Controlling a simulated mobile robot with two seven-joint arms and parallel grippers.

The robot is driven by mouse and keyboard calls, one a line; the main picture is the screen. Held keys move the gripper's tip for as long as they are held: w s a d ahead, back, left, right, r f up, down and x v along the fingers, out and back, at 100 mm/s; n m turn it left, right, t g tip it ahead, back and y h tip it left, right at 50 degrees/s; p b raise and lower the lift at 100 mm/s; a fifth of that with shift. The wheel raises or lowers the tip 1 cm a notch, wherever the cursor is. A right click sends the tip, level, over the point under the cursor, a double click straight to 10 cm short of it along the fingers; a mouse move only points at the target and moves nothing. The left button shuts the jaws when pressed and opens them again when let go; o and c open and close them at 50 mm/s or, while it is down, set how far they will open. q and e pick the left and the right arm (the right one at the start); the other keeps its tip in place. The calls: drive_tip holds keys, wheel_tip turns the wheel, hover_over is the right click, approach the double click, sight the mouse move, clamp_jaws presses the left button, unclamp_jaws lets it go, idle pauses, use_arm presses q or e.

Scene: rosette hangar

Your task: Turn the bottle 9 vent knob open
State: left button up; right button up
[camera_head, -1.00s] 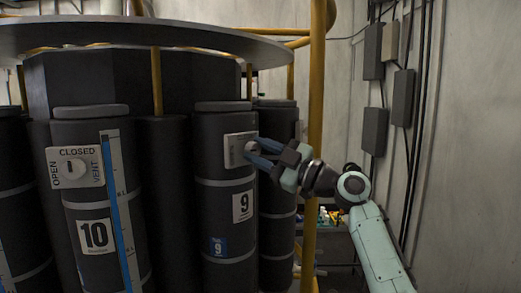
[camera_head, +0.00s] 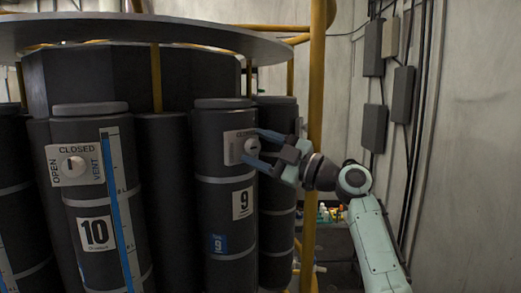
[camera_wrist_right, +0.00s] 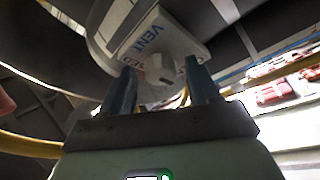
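Bottle 9 (camera_head: 225,190) is a dark upright cylinder with a white "9" label. Its pale vent panel (camera_head: 231,152) carries a round white knob (camera_head: 252,146). My right gripper (camera_head: 251,145) is open at the panel, with its blue fingers spread on either side of the knob. In the right wrist view the knob (camera_wrist_right: 160,69) sits between the fingertips (camera_wrist_right: 160,72), with gaps showing on both sides. "VENT" is readable there on the panel (camera_wrist_right: 146,35). The exact knob setting is hard to tell. My left gripper is not in view.
Bottle 10 (camera_head: 95,205) stands to the left with its own knob panel (camera_head: 74,165) and a blue gauge strip. A yellow post (camera_head: 314,110) rises just behind my right wrist. A round dark plate (camera_head: 150,36) overhangs the bottles. Grey boxes hang on the right wall.

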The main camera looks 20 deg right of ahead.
drive_tip(key=shift+s+d+f, duration=0.15)
drive_tip(key=shift+d, duration=0.05)
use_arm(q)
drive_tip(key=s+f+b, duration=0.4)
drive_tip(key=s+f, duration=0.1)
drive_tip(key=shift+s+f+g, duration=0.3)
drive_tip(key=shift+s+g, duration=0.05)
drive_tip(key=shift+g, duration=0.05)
use_arm(e)
drive_tip(key=v, duration=1.3)
